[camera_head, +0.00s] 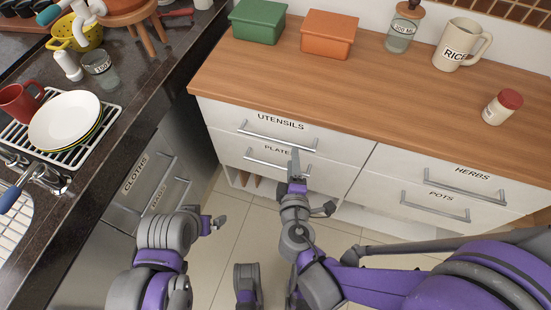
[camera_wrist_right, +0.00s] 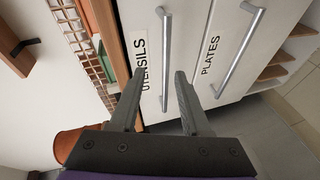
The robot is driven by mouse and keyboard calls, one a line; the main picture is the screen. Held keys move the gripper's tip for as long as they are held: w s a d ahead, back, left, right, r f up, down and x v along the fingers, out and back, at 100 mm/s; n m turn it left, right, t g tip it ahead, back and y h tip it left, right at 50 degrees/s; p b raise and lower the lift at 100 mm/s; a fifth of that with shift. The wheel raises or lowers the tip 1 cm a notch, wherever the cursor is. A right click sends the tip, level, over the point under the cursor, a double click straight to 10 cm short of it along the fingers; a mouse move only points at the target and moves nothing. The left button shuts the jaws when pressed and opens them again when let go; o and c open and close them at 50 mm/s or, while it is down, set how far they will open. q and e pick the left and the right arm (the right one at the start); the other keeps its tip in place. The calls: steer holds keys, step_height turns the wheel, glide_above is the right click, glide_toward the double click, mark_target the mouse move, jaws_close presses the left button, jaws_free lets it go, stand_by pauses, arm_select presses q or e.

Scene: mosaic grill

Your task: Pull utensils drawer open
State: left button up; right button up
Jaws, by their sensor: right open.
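The utensils drawer (camera_head: 275,132) is a white front labelled UTENSILS with a silver bar handle (camera_head: 262,141). It sits flush in the cabinet, shut. My right gripper (camera_head: 294,156) is open in front of the drawers, near the right end of that handle. In the right wrist view the utensils handle (camera_wrist_right: 165,52) runs between the two spread fingers (camera_wrist_right: 158,78), and no contact shows. The plates drawer's handle (camera_wrist_right: 238,50) lies to the right of the fingers there. My left gripper (camera_head: 212,222) is low at the left, away from the drawers; its jaws are too small to read.
The plates drawer (camera_head: 245,153) is directly below, and herbs (camera_head: 450,174) and pots (camera_head: 400,191) drawers are to the right. The wooden counter (camera_head: 330,85) overhangs the drawers. The dark sink counter (camera_head: 150,80) stands at left. Tiled floor (camera_head: 232,240) in front is partly free.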

mark_target(277, 139)
steer(key=w+a+f, duration=0.1)
steer(key=w, duration=0.2)
steer(key=w+a+f+n+y, duration=0.1)
steer(key=w+a, duration=0.1)
steer(key=w, duration=0.1)
steer(key=w+a+f+n+t+b, duration=0.1)
steer(key=w, duration=0.2)
steer(key=shift+w+a, duration=0.15)
jaws_close()
stand_by(1.5)
